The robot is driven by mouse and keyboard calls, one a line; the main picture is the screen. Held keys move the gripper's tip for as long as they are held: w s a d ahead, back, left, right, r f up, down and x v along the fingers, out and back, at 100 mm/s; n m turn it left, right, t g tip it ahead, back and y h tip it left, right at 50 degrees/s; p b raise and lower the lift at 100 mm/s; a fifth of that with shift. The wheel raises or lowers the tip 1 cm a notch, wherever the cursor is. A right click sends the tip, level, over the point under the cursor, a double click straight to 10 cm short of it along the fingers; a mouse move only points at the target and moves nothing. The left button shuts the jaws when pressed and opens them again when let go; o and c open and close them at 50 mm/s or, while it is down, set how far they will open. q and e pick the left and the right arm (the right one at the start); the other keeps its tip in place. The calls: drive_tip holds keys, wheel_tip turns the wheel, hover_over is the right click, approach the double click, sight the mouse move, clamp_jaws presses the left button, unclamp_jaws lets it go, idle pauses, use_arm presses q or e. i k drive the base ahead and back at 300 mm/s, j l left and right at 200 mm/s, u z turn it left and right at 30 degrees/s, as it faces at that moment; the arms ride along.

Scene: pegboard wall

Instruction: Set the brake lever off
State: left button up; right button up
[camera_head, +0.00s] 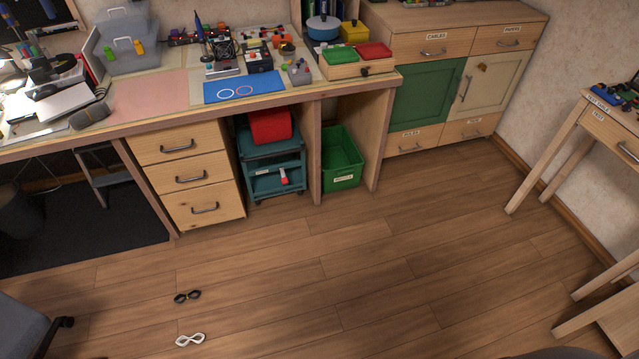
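A teal wheeled cart (262,184) stands on the floor under the workbench, between the wooden drawers and a bench panel. A small red lever with a pale part (284,176) sits on the cart's front; it looks like the brake lever. It is small in the picture, and I cannot tell its exact setting. A red box-like thing (269,126) rests on top of the cart. Neither of my grippers is in view.
A green bin (342,160) stands right of the cart, beyond a bench panel. Wooden drawers (190,176) stand to its left. A black (187,296) and a white (190,340) small object lie on the floor. The floor before the cart is mostly clear.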

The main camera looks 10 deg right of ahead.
sight(285, 181)
drive_tip(key=i+l+z, duration=0.1)
drive_tip(key=i+l, duration=0.65)
drive_tip(key=i+l+z, duration=0.1)
drive_tip(key=i+l, duration=0.6)
drive_tip(key=i, duration=0.2)
